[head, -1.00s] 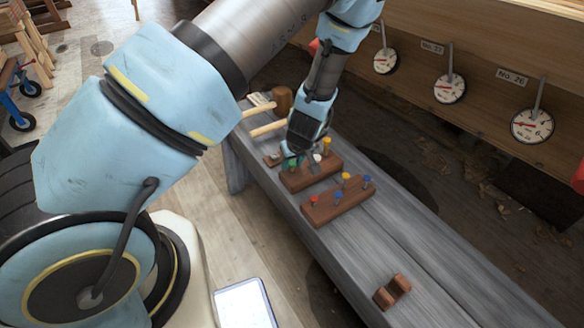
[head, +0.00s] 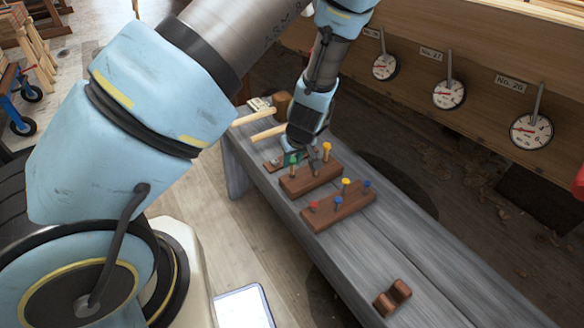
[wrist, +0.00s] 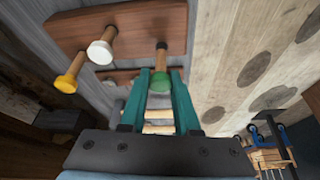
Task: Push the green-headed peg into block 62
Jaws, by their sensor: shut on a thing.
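The green-headed peg (wrist: 160,78) is between the teal fingers of my gripper (wrist: 163,88) in the wrist view, and the gripper is shut on it. Its wooden shaft reaches toward a brown block (wrist: 110,25); how deep it sits I cannot tell. In the head view the green head (head: 293,159) stands upright over the left end of the rear block (head: 312,180), beside my gripper (head: 302,156). A yellow-headed peg (wrist: 68,82) and a white-headed peg (wrist: 101,51) stand in the same block. No number is readable on it.
A second block (head: 338,208) with red, blue and yellow pegs lies in front on the grey bench (head: 410,240). A mallet (head: 282,103) and wooden handles lie behind. A small brown notched piece (head: 392,297) lies nearer the front. Bench space between is free.

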